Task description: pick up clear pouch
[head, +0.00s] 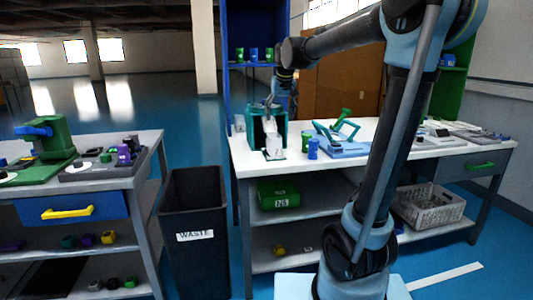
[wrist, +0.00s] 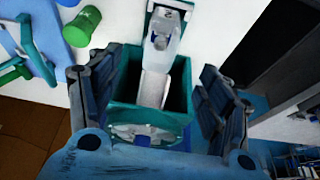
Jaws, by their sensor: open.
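A teal open-topped box (head: 253,132) stands near the left end of the white bench, and it fills the middle of the wrist view (wrist: 182,92). A pale, partly see-through item (wrist: 167,48) with a small blue patch shows at the box's far side; it looks like the clear pouch, but I cannot be sure. A whitish strip (wrist: 153,88) lies below it inside the box. My gripper (wrist: 158,65) is open, with one finger on each side of the box and nothing held. In the head view my gripper (head: 270,106) is just above the box.
A green cup (wrist: 84,24) shows in the wrist view. A black waste bin (head: 194,215) stands left of the bench, beside another workbench (head: 140,170).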

